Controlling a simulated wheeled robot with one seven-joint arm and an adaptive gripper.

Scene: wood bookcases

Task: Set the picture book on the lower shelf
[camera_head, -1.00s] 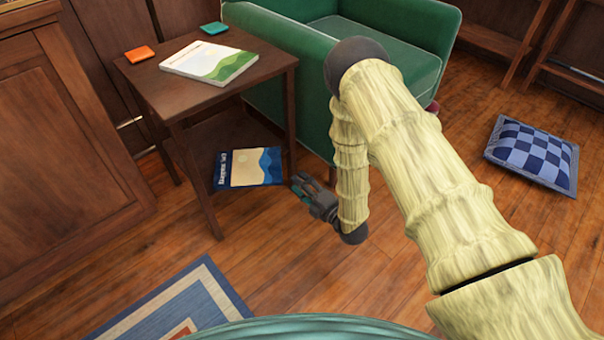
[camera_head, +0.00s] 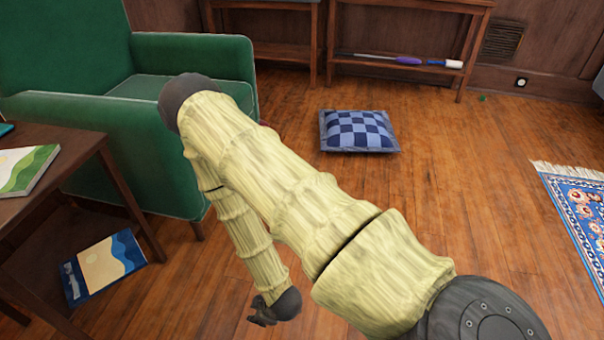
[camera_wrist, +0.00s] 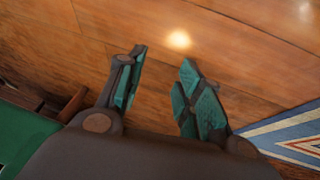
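A blue and cream book (camera_head: 103,265) with a wave design lies flat at the lower shelf (camera_head: 40,268) of the dark side table (camera_head: 55,150). Its near side reaches about the shelf's front edge; I cannot tell how far it overhangs. Another book (camera_head: 25,168), with a green and white cover, lies on the table top, cut off by the left edge. My gripper (camera_wrist: 160,75) is open and empty above the bare floor, fingers apart. In the head view it shows small and partly hidden below my arm (camera_head: 262,312), to the right of the table.
A green armchair (camera_head: 150,120) stands behind the table. A checkered cushion (camera_head: 358,131) lies on the floor. A blue patterned rug (camera_head: 585,215) is at the right. The floor in the middle is clear.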

